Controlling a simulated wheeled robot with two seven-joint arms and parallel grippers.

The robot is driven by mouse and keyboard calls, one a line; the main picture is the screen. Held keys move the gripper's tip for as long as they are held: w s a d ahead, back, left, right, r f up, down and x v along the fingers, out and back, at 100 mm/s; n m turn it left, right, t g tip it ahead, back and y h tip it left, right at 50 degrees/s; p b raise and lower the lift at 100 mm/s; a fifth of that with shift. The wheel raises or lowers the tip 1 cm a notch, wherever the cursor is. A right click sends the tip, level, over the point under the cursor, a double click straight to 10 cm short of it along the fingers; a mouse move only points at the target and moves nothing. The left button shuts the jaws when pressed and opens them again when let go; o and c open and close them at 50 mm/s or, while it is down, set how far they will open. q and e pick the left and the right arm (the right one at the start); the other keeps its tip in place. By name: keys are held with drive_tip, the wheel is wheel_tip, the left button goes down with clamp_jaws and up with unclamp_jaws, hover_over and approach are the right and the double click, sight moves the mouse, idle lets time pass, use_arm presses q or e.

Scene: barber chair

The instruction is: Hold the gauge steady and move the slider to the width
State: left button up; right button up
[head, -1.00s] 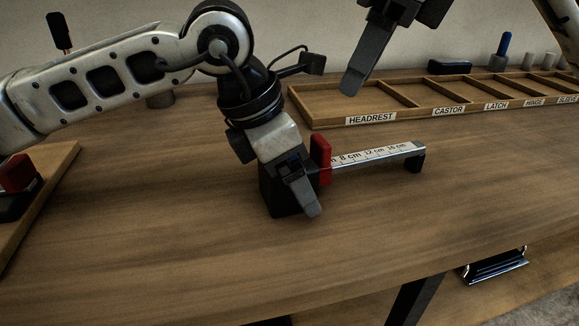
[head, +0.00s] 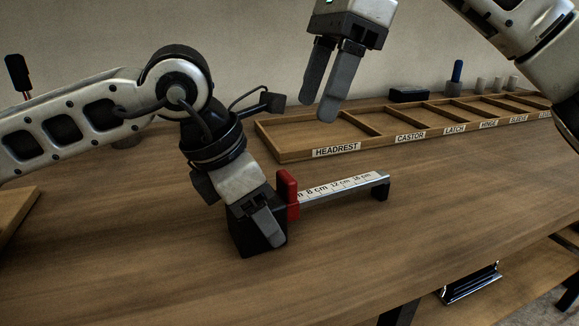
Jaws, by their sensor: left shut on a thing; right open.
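The gauge (head: 345,188) lies on the wooden table, a silver bar with a printed cm scale, a black block (head: 246,240) at its left end and a black foot at its right end. The red slider (head: 288,194) stands upright on the bar close to the block, left of the 8 cm mark. My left gripper (head: 266,232) is shut on the gauge's black block, and its fingers hide part of it. My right gripper (head: 328,85) is open and empty, fingers pointing down, raised above and behind the gauge.
A wooden tray (head: 290,155) with labelled compartments, HEADREST, CASTOR, LATCH and others, runs along the back. A black box (head: 409,95) and a blue-topped peg (head: 456,72) stand behind it. The table in front of the gauge is clear.

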sight(288, 175)
use_arm(q)
drive_tip(key=shift+r, duration=0.1)
use_arm(e)
drive_tip(key=a+f+n, duration=0.1)
drive_tip(key=f, duration=0.2)
drive_tip(key=a+f+n, duration=0.1)
drive_tip(key=f, duration=0.2)
drive_tip(key=a+f, duration=0.1)
drive_tip(key=f, duration=0.2)
drive_tip(key=shift+s+a+f+n+g, duration=0.3)
drive_tip(key=shift+f+n, duration=0.1)
clamp_jaws()
drive_tip(key=w+d, duration=0.1)
drive_tip(key=d, duration=0.3)
drive_tip(key=w+d, duration=0.2)
drive_tip(key=d, duration=0.1)
drive_tip(key=w+d, duration=0.2)
drive_tip(key=d, duration=0.2)
drive_tip(key=shift+d, duration=0.35)
unclamp_jaws()
drive_tip(key=shift+a, duration=0.1)
